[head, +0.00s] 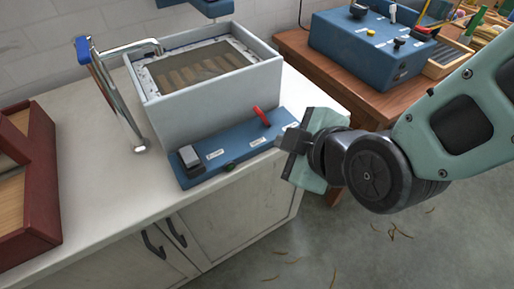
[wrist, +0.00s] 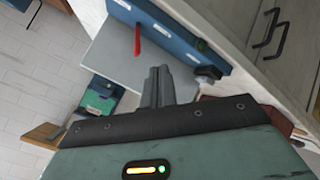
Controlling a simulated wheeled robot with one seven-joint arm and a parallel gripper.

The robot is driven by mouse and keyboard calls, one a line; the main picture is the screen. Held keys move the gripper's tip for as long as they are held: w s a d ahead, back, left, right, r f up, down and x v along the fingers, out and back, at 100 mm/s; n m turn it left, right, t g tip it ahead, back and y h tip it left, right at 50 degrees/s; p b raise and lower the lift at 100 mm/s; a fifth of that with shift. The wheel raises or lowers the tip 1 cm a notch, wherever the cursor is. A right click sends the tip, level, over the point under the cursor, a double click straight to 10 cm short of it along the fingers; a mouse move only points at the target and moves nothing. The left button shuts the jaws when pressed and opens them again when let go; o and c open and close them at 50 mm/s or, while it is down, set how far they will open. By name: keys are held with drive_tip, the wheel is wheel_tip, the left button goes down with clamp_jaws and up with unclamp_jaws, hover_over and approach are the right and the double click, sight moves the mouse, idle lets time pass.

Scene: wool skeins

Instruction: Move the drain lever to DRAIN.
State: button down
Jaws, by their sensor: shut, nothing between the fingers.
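The red lever (head: 261,116) sticks up from the blue panel (head: 205,176) along the front of a grey vat (head: 215,108). It leans up and left in the head view. Small white labels are on the panel, too small to read. In the wrist view the lever (wrist: 137,40) stands beyond and left of my fingertips. My gripper (head: 281,140) is at the panel's right end, near the lever and apart from it. In the wrist view my gripper (wrist: 160,72) is shut, its fingers together and empty.
The panel also carries a grey-black block (head: 189,158) and a green knob (head: 230,167). A chrome pipe with a blue handle (head: 83,50) rises left of the vat. A red-brown wooden box (head: 45,165) is far left. A blue control box (head: 370,50) stands on the wooden table behind.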

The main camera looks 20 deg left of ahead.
sight(244, 145)
drive_tip(key=s+a+f+n+t+y+b, duration=0.2)
drive_tip(key=a+f+n+t+y+b, duration=0.2)
drive_tip(key=f+n+t+b, duration=0.4)
wheel_tip(244, 145, down, 2)
drive_tip(key=n+b, duration=0.3)
drive_tip(key=shift+s+a+t, duration=0.15)
drive_tip(key=shift+s+t, duration=0.05)
drive_tip(key=shift+t, duration=0.1)
drive_tip(key=shift+f, duration=0.1)
drive_tip(key=x, duration=1)
drive_tip(key=shift+w, duration=0.3)
drive_tip(key=shift+w+d+r+p, duration=0.35)
drive_tip(key=shift+w+d+r, duration=0.3)
drive_tip(key=shift+w+d, duration=0.15)
drive_tip(key=shift+w+d+r, duration=0.2)
drive_tip(key=shift+w+d, duration=0.15)
drive_tip(key=shift+d, duration=0.05)
